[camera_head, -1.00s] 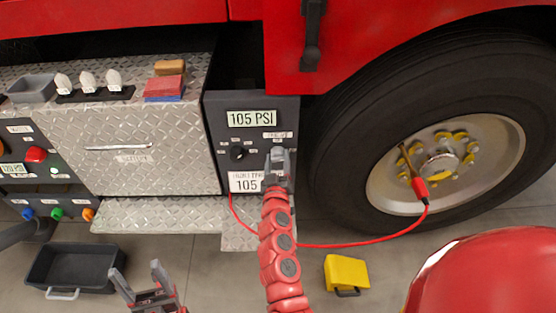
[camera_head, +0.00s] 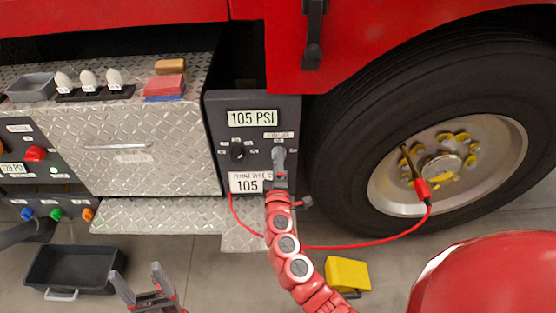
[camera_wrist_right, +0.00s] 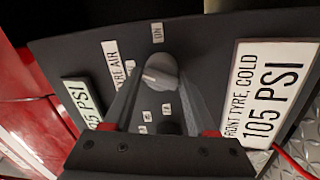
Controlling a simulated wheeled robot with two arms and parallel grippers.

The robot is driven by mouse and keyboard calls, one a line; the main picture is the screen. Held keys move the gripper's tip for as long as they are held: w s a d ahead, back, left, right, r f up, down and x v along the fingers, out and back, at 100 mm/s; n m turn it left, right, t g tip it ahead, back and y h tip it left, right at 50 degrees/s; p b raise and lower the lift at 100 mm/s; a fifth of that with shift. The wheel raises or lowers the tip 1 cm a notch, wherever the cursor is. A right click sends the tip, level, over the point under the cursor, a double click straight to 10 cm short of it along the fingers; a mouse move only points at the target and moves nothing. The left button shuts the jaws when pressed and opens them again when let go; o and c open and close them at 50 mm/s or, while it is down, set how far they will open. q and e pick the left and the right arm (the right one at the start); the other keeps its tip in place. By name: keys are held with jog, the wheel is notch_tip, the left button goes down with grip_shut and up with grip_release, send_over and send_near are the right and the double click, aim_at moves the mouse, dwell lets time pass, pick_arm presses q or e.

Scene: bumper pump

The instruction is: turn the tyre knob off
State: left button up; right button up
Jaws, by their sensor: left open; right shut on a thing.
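The grey tyre knob (camera_wrist_right: 160,72) sits on the dark panel under the TYRE AIR label (camera_wrist_right: 118,65). The ON label (camera_wrist_right: 157,33) is beside the knob. My right gripper (camera_head: 279,158) is shut on the knob, with a finger on each side; it also shows in the right wrist view (camera_wrist_right: 160,85). In the head view the gripper hides most of the knob. My left gripper (camera_head: 138,272) is open and empty, low at the left, near the black bin.
The panel (camera_head: 211,120) reads 105 PSI and has a black knob (camera_head: 238,152) to the left. A red hose (camera_head: 350,247) runs across to the wheel (camera_head: 480,185). A yellow chock (camera_head: 347,273) and a black bin (camera_head: 75,268) are on the floor.

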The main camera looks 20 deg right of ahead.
jog(key=n, duration=0.3)
jog(key=n+p, duration=0.1)
jog(key=n, duration=0.1)
jog(key=shift+s+f+n+y, duration=0.1)
jog(key=shift+f+n+y, duration=0.2)
jog(key=shift+f, duration=0.15)
jog(key=o, duration=1.2)
jog(key=shift+o, duration=0.3)
jog(key=shift+r, duration=0.2)
jog(key=b+v, duration=0.1)
jog(key=v, duration=1.6)
jog(key=shift+s+f+b, duration=0.2)
jog(key=shift+f+b, duration=0.1)
